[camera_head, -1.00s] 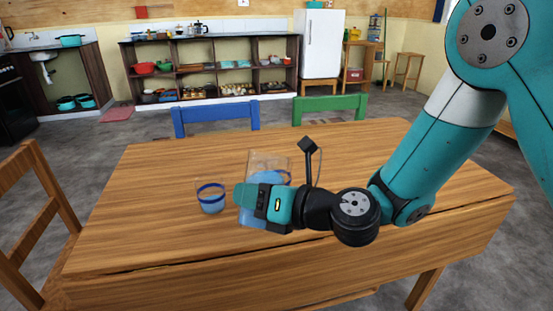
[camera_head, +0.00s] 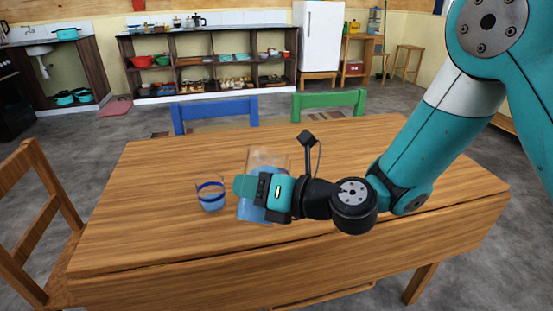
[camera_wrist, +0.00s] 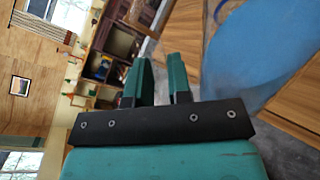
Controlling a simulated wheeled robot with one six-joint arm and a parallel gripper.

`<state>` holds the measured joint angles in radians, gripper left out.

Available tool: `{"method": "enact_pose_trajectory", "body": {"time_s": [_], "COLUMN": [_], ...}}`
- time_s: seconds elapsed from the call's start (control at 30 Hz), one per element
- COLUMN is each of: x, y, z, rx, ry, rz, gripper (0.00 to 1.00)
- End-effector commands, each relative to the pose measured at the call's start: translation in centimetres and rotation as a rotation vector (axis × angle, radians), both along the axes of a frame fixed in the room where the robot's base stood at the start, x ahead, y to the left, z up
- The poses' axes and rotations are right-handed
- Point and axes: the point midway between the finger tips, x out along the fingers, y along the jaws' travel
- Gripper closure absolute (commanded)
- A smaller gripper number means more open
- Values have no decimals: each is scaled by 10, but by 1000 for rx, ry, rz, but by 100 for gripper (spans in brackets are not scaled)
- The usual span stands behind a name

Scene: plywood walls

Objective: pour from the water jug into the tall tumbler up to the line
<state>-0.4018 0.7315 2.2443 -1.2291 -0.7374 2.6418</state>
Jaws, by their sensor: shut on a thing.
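The tall tumbler (camera_head: 211,198) stands upright on the table, clear, with a dark blue band around it. Pale blue water shows in its lower part, below the band. My gripper (camera_head: 248,188) is shut on the clear water jug (camera_head: 265,157), just right of the tumbler and apart from it. The jug holds blue water and looks slightly tilted; my gripper hides its middle. No stream of water shows. In the wrist view, my two fingers (camera_wrist: 160,82) stand beside the jug's blue water (camera_wrist: 262,45); the grip point is hard to make out.
The wooden table (camera_head: 150,225) is otherwise clear, with free room left of the tumbler. A blue chair (camera_head: 215,110) and a green chair (camera_head: 328,102) stand behind it, and a wooden chair (camera_head: 40,220) at the left.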

Motion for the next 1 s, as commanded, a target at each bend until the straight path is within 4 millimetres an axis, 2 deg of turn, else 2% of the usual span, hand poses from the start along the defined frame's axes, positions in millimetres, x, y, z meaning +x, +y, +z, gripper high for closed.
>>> {"method": "enact_pose_trajectory", "body": {"time_s": [1.0], "x": [6], "y": [-6], "z": [20], "rx": [29], "ry": [107], "rz": [-9], "gripper": [100]}}
